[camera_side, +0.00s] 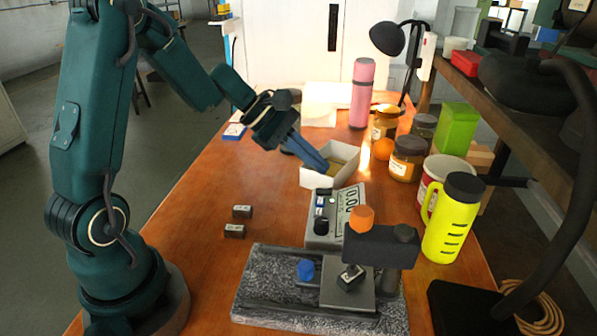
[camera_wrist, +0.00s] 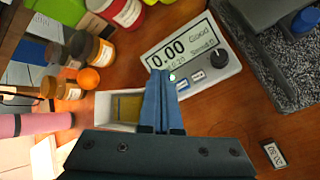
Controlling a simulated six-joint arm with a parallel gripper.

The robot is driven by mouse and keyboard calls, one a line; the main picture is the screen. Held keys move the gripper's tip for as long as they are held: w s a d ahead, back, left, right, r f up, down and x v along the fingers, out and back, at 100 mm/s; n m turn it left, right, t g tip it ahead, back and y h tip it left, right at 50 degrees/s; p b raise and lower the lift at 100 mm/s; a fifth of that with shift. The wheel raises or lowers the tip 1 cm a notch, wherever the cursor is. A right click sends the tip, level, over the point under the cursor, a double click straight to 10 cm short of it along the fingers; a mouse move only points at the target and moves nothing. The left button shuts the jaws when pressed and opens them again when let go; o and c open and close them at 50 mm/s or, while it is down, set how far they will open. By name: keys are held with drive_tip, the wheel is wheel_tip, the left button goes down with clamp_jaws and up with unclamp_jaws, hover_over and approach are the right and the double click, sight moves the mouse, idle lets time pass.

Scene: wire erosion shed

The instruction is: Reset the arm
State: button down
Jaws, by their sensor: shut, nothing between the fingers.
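My arm is teal and reaches from the left over the wooden table. My gripper (camera_side: 322,167) has blue-grey fingers that are shut with nothing between them. They point down to the right, at or just above the white open box (camera_side: 347,181) with a yellowish inside; I cannot tell whether they touch it. In the wrist view the shut fingers (camera_wrist: 161,74) lie beside the box (camera_wrist: 103,110), with their tips near the lower edge of the grey display unit (camera_wrist: 190,57), which reads 0.00.
Two small dark-and-light blocks (camera_side: 238,212) lie on the table at left. A granite plate (camera_side: 262,267) carries a fixture holding another block (camera_side: 351,277). Jars (camera_side: 407,158), a yellow bottle (camera_side: 451,217) and a pink flask (camera_side: 361,93) stand at right and back. The left tabletop is mostly clear.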

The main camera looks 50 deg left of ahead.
idle(0.4)
drive_tip(key=shift+d, duration=0.2)
drive_tip(key=s+d+r+m+g, duration=0.1)
drive_tip(key=s+d+r+m, duration=0.8)
drive_tip(key=d+m, duration=0.15)
drive_tip(key=s+a+f+m+y, duration=0.2)
drive_tip(key=s+m+y, duration=0.1)
drive_tip(key=s+m, duration=0.1)
drive_tip(key=s+a+f+m+y, duration=0.1)
drive_tip(key=s+a+m+y, duration=0.1)
drive_tip(key=s+m, duration=0.2)
drive_tip(key=s, duration=0.2)
drive_tip(key=shift+s+a+f+m+g+y, duration=0.3)
drive_tip(key=shift+s+a+f+m+y, duration=0.05)
drive_tip(key=shift+y, duration=0.05)
